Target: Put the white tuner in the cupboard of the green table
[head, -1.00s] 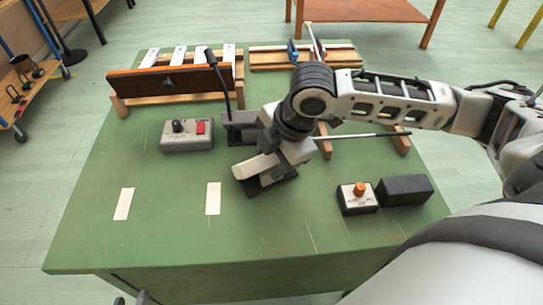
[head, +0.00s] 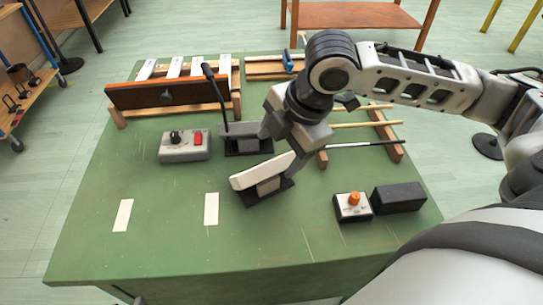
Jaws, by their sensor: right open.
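A small box with a white top and orange knob (head: 345,211) stands at the table's right. The table's cupboard opening is not visible.
A dark block (head: 399,197) sits beside the orange-knob box. A grey box with a red switch (head: 184,152), a gooseneck microphone (head: 217,92), a wooden bar rack (head: 165,94) and a rod rack (head: 390,133) stand further back. The table's front left is clear apart from two white strips.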

